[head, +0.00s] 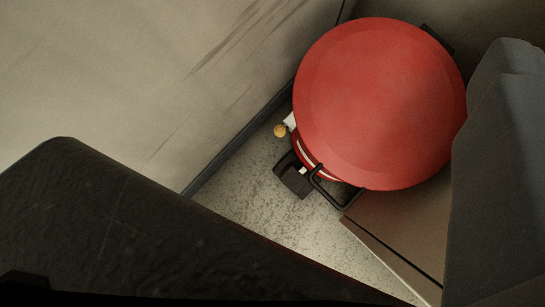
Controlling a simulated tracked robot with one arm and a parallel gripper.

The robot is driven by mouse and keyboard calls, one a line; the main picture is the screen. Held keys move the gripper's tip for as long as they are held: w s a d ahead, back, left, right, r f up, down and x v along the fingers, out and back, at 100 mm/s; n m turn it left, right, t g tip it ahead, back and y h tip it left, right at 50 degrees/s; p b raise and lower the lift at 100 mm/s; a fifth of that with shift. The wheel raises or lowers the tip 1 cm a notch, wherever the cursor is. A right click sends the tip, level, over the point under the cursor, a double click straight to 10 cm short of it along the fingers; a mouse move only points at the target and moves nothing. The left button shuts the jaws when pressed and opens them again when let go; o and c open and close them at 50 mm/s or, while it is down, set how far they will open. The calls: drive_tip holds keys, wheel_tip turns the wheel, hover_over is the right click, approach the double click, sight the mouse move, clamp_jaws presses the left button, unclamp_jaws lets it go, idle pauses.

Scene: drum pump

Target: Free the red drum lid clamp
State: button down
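The red drum (380,105) stands upright, seen from above, with its round red lid facing me. A black wire-like clamp handle (337,192) sticks out at the drum's lower left rim, above the floor. A dark block (294,177) is beside it, with a pale band along the drum's side behind it. I cannot tell whether the clamp is latched. Two large dark shapes fill the lower left and the right edge close to the camera. I cannot make out clear fingertips, and nothing is seen touching the clamp.
A pale scuffed wall (150,75) with a dark bottom strip runs along the drum's left. A small brass-coloured knob (280,130) on a white fitting sits left of the drum. A brown-grey box-like surface (400,225) lies below it. Speckled floor (270,215) shows free between.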

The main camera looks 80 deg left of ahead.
drive_tip(key=w+a+f+n+g+b, duration=0.15)
drive_tip(key=a+f, duration=0.25)
drive_tip(key=f, duration=0.7)
drive_tip(key=a+f+n+g, duration=0.2)
drive_tip(key=a+f, duration=0.2)
drive_tip(key=f, duration=0.7)
drive_tip(key=n+g+y, duration=0.1)
drive_tip(key=n, duration=0.1)
hover_over(284, 129)
drive_tip(key=s+a, duration=0.3)
wheel_tip(284, 129, down, 14)
drive_tip(key=shift+d, duration=0.15)
drive_tip(key=shift+f+b, duration=0.1)
drive_tip(key=shift+b, duration=0.2)
wheel_tip(284, 129, down, 9)
drive_tip(key=w+b, duration=0.2)
drive_tip(key=b, duration=0.1)
drive_tip(key=shift+w+d, duration=0.25)
drive_tip(key=shift+d, duration=0.1)
